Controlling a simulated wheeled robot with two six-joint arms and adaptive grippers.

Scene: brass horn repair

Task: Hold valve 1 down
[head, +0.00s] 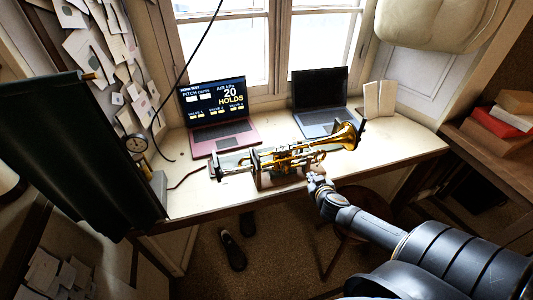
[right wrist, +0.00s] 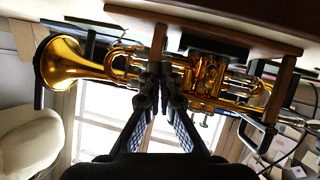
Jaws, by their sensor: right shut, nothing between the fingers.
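A brass trumpet (head: 300,157) lies on its side-to-side length in a wooden stand (head: 262,180) near the front edge of the desk, its bell to the right. The valve section is near its middle; I cannot tell which valve is valve 1 or whether any is pressed. My right gripper (head: 314,178) is shut and empty, just in front of the trumpet's middle. In the right wrist view, the closed fingertips (right wrist: 160,78) overlap the trumpet (right wrist: 205,78) between its bell and valve casings. Contact cannot be told. My left gripper is not in view.
A red laptop (head: 222,130) shows "AIR kPa 20 HOLDS" and small valve labels. A dark-screened laptop (head: 322,123) stands behind the bell. A round gauge (head: 137,143) is at the left.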

